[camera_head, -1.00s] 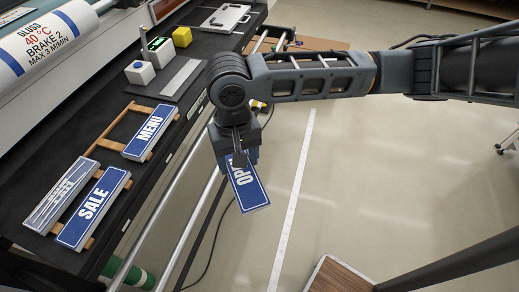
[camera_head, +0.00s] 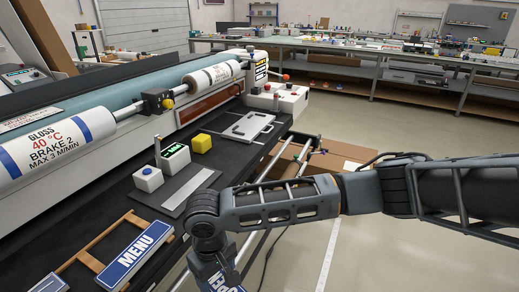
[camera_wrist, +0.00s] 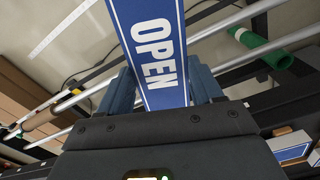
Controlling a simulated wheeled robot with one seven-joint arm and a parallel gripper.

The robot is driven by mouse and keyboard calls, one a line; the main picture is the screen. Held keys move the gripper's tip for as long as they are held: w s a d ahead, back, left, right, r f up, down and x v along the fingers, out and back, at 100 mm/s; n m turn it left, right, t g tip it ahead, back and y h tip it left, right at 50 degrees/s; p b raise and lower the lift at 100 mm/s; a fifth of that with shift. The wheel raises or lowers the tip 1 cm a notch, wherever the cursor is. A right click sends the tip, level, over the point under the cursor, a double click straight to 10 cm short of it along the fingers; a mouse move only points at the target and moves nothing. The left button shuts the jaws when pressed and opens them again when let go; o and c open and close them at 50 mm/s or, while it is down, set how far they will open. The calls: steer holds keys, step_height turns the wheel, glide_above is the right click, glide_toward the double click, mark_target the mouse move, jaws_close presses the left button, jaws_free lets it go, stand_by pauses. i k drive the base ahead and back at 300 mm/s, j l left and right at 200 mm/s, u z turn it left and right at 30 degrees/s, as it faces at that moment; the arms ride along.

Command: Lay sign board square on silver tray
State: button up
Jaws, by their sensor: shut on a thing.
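My gripper (camera_wrist: 162,84) is shut on a blue sign board with white letters reading OPEN (camera_wrist: 152,40). The board sticks out beyond the fingers in the wrist view. In the head view my gripper is at the bottom edge, and only a bit of the board (camera_head: 213,283) shows. It is held off the bench's front side, above the floor. A flat pale silver tray (camera_head: 262,122) with a dark handle-like bar lies farther back on the black bench, apart from the board. Nothing is seen lying on it.
A MENU sign (camera_head: 135,254) lies on a wooden rack (camera_head: 87,258) at the near left. Laminator rollers (camera_head: 212,74) run behind.

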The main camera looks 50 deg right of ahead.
mark_target(251, 124)
steer(key=i+l, duration=0.1)
steer(key=l, duration=1.05)
steer(key=i+l, duration=0.15)
steer(key=l, duration=1.05)
steer(key=i, duration=0.05)
